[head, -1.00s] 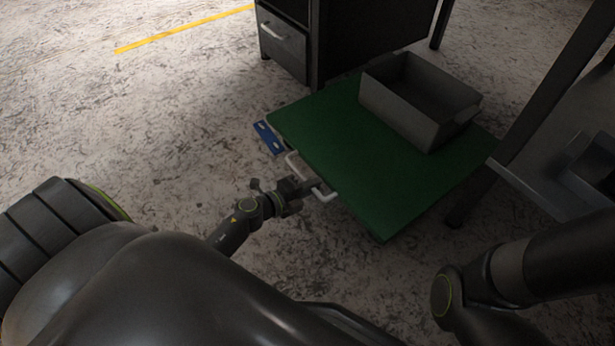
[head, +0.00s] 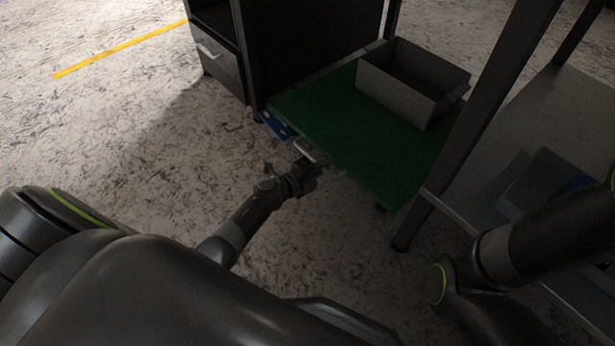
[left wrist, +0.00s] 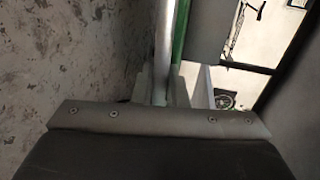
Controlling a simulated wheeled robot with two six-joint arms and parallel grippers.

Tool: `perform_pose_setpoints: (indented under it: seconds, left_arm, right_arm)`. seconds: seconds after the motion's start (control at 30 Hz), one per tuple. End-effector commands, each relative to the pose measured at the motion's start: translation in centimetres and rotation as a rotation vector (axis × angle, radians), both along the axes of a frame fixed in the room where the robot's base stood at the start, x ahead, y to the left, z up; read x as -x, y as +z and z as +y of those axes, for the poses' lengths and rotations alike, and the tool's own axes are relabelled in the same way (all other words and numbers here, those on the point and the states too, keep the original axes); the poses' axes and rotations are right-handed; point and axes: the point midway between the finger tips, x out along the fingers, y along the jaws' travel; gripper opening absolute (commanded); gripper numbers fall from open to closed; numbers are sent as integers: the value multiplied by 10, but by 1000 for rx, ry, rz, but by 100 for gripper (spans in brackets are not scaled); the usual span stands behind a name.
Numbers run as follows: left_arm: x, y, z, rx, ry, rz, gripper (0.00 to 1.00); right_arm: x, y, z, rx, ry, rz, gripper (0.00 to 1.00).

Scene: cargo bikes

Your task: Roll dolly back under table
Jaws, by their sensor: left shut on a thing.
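The dolly (head: 372,158) is a low platform with a green top, between a dark drawer cabinet and a grey table leg in the head view. A grey open box (head: 395,96) stands on its far part. A pale handle (head: 308,151) sits at its near left edge. My left gripper (head: 308,168) is shut on the handle. In the left wrist view its fingers (left wrist: 160,92) close around the pale bar, beside the green edge (left wrist: 181,32). My right arm shows at the lower right of the head view, but its gripper is out of frame.
The dark cabinet (head: 303,45) with a drawer stands left of the dolly. The table's leg (head: 480,105) and grey lower shelf (head: 500,165) are at right. A blue piece (head: 274,124) lies by the dolly's left corner. Speckled floor at left is clear.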

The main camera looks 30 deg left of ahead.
Motion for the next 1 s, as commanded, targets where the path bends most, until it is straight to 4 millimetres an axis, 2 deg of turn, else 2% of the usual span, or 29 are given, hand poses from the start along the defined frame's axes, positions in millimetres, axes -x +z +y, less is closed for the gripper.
perform_pose_setpoints:
  seconds: [0.1,0.3,0.5,0.87,0.9,1.0]
  left_arm:
    - [-22,-1,-10,1,-1,-2,0]
    - [-44,-1,-19,0,0,-1,0]
    - [-54,0,-22,1,1,0,0]
    - [-57,1,-22,-1,3,-2,0]
    - [-57,1,-23,-1,4,-3,14]
    - [-57,1,-23,-1,3,-2,27]
  right_arm:
    - [-1,-5,0,-8,10,8,53]
    - [1,-8,0,-18,22,4,53]
    - [2,-7,0,-17,25,-3,53]
    - [2,-8,0,-19,27,-1,53]
    - [2,-8,0,-19,26,0,53]
    - [1,-8,0,-19,27,2,53]
